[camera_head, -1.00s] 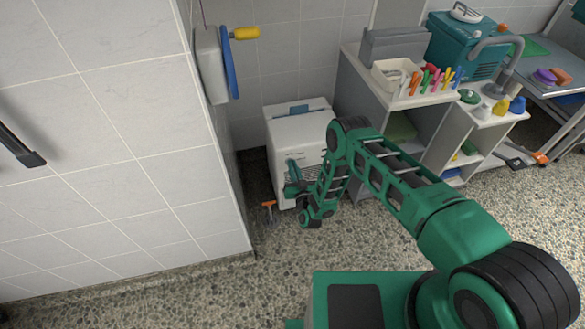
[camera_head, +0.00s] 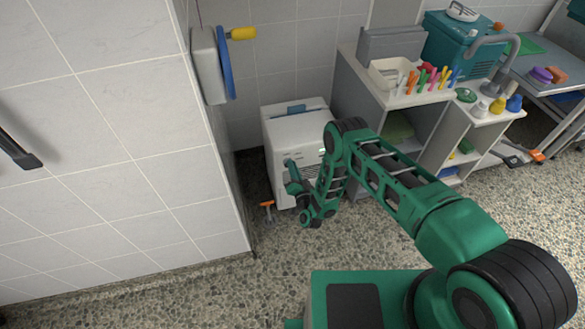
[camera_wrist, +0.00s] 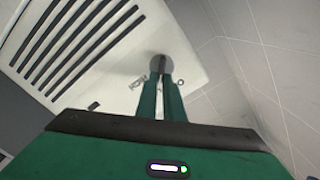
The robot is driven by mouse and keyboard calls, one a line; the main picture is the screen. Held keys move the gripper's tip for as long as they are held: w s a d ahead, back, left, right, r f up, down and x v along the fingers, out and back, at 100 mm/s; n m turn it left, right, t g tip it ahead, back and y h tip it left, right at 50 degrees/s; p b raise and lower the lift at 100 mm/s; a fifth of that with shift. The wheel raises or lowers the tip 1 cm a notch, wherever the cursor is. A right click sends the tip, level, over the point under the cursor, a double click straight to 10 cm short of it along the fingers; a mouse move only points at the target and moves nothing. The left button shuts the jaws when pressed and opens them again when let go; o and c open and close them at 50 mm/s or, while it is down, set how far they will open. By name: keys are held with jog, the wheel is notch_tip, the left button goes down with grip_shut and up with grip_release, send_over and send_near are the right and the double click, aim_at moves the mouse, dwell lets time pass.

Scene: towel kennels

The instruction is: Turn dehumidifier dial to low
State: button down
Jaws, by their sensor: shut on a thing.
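The dehumidifier (camera_head: 293,113) is a white box with a slatted front grille, standing on the floor against the tiled wall. In the wrist view its white front face (camera_wrist: 115,85) fills the left and middle. The grey round dial (camera_wrist: 158,64) sits on this face, with small grey markings to either side that I cannot read. My gripper (camera_wrist: 161,72) is shut on the dial, its two green fingers reaching up to it. In the head view my gripper (camera_head: 288,168) is at the front left of the dehumidifier, and the dial is hidden there.
A tiled wall corner (camera_head: 215,150) stands close on the left, with a blue-rimmed fixture (camera_head: 226,62) above. An orange-handled tool (camera_head: 267,206) is on the floor beside the dehumidifier. A shelf unit (camera_head: 375,95) stands to the right.

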jog(key=shift+d+f, duration=0.1)
jog(key=shift+d, duration=0.15)
jog(key=c, duration=1.9)
grip_release()
jog(key=shift+o, duration=0.2)
jog(key=shift+a, duration=0.15)
jog(key=v, duration=1)
jog(key=shift+s, duration=0.35)
